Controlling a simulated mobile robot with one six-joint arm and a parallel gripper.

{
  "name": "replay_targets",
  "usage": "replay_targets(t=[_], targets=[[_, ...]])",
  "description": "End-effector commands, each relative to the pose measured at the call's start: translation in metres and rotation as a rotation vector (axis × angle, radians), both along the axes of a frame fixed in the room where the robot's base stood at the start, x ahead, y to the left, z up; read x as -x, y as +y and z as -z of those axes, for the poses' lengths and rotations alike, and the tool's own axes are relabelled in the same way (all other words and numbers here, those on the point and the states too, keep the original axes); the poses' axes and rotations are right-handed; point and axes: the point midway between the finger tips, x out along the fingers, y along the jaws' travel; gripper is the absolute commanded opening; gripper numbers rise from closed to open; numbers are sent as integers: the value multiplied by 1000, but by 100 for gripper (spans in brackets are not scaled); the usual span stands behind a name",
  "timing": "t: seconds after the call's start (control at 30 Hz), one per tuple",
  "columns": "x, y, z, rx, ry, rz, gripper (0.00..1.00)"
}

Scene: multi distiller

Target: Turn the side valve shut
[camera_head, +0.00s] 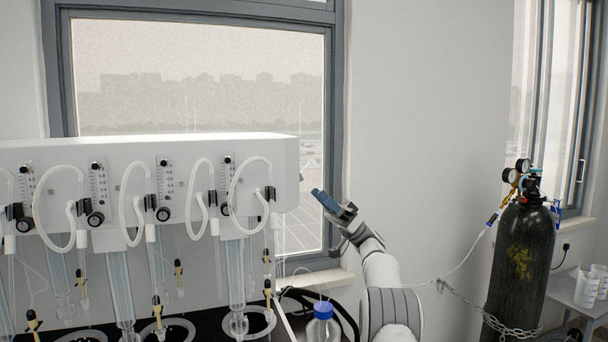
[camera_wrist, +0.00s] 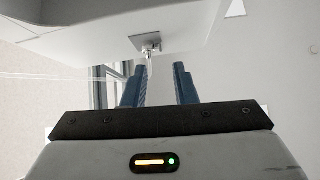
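The side valve (camera_wrist: 150,44) is a small metal fitting on a square plate on the white distiller housing, in the upper middle of the wrist view. A thin pale tube seems to hang from it. My gripper (camera_wrist: 157,78) has two blue fingers standing apart with nothing between them. The valve lies beyond the fingertips, roughly in line with the gap and slightly left of its middle. In the head view my gripper (camera_head: 322,198) is just right of the white distiller housing (camera_head: 287,185); the housing hides the valve there.
Glass columns and looped hoses hang from the distiller front. A blue-capped bottle (camera_head: 323,318) stands below my arm. A chained dark gas cylinder (camera_head: 520,262) stands at the right, near a small table with white cups (camera_head: 597,282). A window is behind the distiller.

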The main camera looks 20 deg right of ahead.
Motion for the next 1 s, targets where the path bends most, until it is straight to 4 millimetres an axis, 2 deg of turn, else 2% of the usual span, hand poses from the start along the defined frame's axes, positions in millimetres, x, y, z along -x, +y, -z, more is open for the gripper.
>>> replay_targets(t=[0.17,0.43,0.6,1.0], targets=[[0,3,-4,16,-70,46,25],[1,32,-36,16,-70,45,25],[1,48,-48,15,-70,45,25],[1,54,-53,15,-68,47,25]])
